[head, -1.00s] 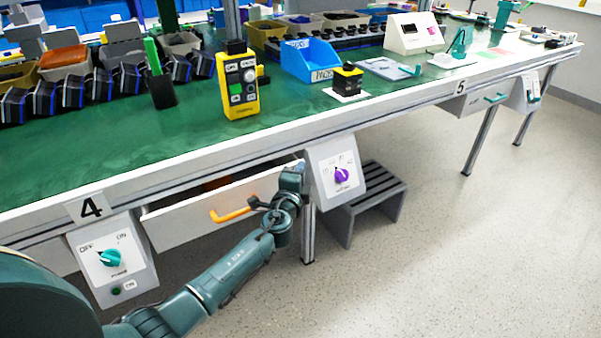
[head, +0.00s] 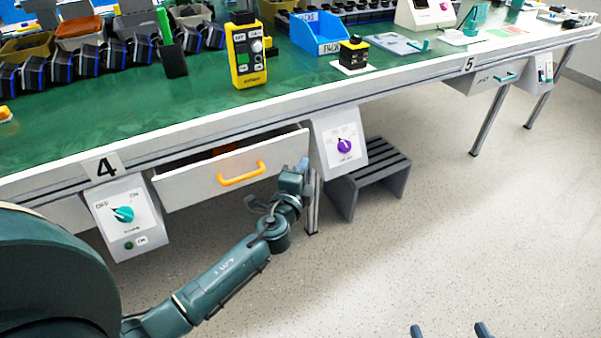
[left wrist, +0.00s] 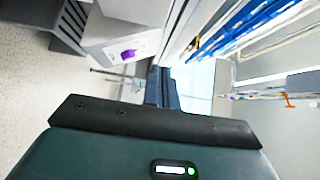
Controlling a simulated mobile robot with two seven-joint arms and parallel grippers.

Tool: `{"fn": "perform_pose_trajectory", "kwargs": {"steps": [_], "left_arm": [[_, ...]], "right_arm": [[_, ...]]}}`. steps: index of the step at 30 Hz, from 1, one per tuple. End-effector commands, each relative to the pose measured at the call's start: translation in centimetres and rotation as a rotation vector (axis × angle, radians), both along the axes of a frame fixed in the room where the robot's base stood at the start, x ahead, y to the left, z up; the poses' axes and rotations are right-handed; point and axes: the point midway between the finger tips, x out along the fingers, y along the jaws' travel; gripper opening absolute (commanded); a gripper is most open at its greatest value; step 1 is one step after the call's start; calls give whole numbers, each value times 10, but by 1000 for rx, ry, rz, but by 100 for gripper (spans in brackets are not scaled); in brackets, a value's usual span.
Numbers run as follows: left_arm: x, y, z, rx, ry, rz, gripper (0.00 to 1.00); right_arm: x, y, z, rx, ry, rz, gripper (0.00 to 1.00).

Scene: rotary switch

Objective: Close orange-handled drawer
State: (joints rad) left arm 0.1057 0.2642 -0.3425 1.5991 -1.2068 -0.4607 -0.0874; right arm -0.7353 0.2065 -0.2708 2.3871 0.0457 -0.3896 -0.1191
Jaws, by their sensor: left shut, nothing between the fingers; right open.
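The drawer (head: 190,187) under the table is open, with a gap above its white front. My right gripper (head: 450,330) is open and empty at the bottom edge, over the floor.
A box with a purple knob (head: 343,146) hangs right of the drawer, and one with a teal knob (head: 122,214) hangs left. A grey step stool (head: 372,182) stands behind the purple-knob box. The green-topped table (head: 130,120) holds bins and devices. The floor at right is clear.

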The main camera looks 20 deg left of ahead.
Motion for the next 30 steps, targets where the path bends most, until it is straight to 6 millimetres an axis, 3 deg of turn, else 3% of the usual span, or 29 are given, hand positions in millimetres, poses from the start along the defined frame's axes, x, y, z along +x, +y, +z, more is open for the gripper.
{"fn": "perform_pose_trajectory", "kwargs": {"steps": [4,8,12,15,22,26,30], "left_arm": [[-17,-2,-1,2,1,1,1],[-28,4,-8,-12,21,5,11],[-56,32,-33,-67,102,11,22],[-87,59,-46,-115,148,9,22],[-145,109,-41,-161,148,1,22],[-159,121,-33,-163,130,1,22],[-155,125,-32,-162,122,0,22]], "right_arm": [[-3,-2,-2,3,11,-9,83],[-2,-3,-3,2,8,-11,83],[-1,-3,-7,-4,-2,-11,83],[0,-2,-9,-10,-19,-8,83],[4,3,-13,-23,-52,14,83],[6,3,-12,-33,-67,20,83],[7,3,-12,-33,-80,20,83]]}}
